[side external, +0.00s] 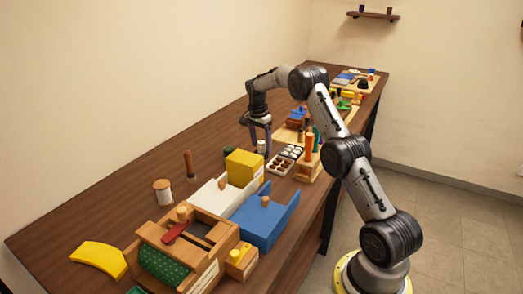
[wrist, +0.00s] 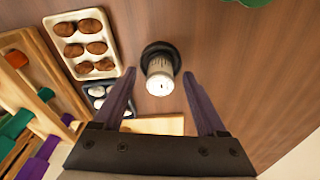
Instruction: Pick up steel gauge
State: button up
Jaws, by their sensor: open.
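A short upright cylinder, which looks like the steel gauge (wrist: 160,75), has a pale metallic top and a dark round base. It stands on the brown table in the wrist view. In the side view its pale body (side external: 261,146) shows small beneath my gripper. My gripper (wrist: 159,73) is open and points down, with one purple-grey finger to each side of the gauge in the wrist picture. In the side view my gripper (side external: 260,148) is low over the table. I cannot tell whether the fingertips are level with the gauge or above it. No contact shows.
A cream tray of brown ovals (wrist: 58,44) and a dark tray of white pieces (wrist: 90,86) lie close to the left. A wooden rack (side external: 309,174) holds upright tools. A yellow block (side external: 244,166) and blue bin (side external: 266,220) stand nearer the camera. Bare table lies right in the wrist view.

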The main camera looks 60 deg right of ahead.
jog(key=shift+f, duration=0.3)
grip_shut()
dwell(0.3)
